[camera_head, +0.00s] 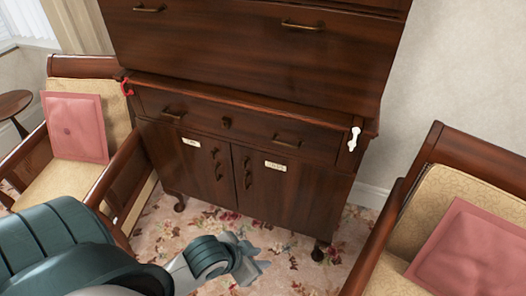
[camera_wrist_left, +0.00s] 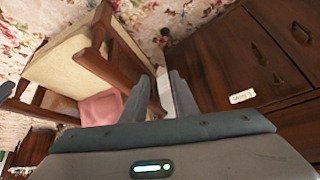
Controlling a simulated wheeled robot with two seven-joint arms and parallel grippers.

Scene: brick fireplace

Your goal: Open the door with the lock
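A dark wooden cabinet (camera_head: 200,180) has two lower doors. The left door carries a small white label (camera_head: 191,142) and the right door another (camera_head: 276,166); their text is too small to read. Dark handles sit near the middle seam, a pair on the left door (camera_head: 217,162) and a pair on the right door (camera_head: 247,172). I cannot tell which holds the lock. Both doors look shut. My left gripper (camera_head: 260,259) is open and empty, low in front of the cabinet and apart from it. Its fingers also show in the left wrist view (camera_wrist_left: 170,95). My right gripper is not in view.
A wooden armchair with a pink cushion (camera_head: 75,127) stands left of the cabinet, another with a pink cushion (camera_head: 475,255) at right. A small red item (camera_head: 127,88) and a white item (camera_head: 354,139) are at the cabinet's upper corners. Floral carpet (camera_head: 300,262) lies clear in front.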

